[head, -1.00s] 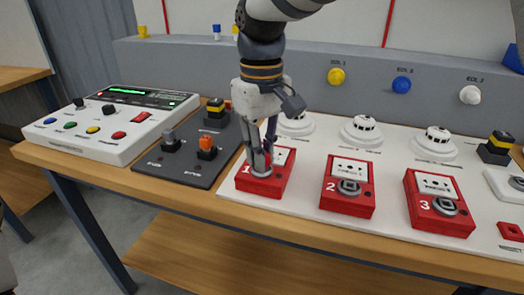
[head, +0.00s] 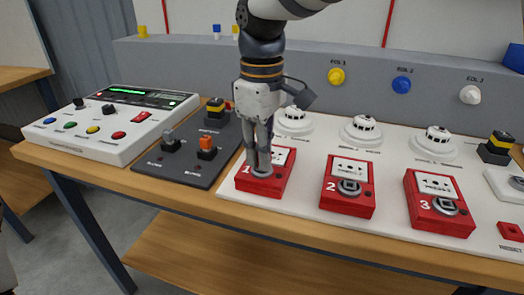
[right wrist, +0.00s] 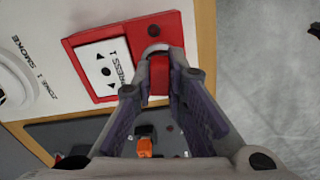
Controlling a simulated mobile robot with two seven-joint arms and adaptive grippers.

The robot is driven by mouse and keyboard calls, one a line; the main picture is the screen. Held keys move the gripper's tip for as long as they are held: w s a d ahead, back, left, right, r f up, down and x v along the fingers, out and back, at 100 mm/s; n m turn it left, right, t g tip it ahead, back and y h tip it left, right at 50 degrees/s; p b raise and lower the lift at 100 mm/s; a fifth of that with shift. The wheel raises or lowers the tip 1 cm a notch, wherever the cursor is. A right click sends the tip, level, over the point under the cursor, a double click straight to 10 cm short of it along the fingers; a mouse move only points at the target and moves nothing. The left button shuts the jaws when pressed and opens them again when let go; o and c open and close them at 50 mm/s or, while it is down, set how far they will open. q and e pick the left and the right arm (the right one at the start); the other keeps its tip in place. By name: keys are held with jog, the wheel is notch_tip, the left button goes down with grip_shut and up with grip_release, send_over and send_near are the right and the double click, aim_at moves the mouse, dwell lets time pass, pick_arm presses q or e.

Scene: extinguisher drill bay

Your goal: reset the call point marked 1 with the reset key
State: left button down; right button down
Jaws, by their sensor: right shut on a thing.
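The call point marked 1 (head: 258,187) is a red box with a white "PRESS" plate and a round grey collar near its front. It also shows in the right wrist view (right wrist: 184,30). My right gripper (head: 263,170) points down at that collar, its fingertips right over it. In the right wrist view, the gripper (right wrist: 158,80) is closed on a small red piece, which looks like the head of the reset key (right wrist: 159,74), at the pale collar. The head view hides the key behind the fingers. How deep it sits cannot be told.
Call points 2 (head: 347,198) and 3 (head: 439,215) stand to the right on the white board, with smoke detectors (head: 361,131) behind. A dark plate (head: 188,172) with switches and a control panel (head: 108,144) lie to the left. The table's front edge is close.

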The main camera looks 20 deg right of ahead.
jog(key=shift+r, duration=2.4)
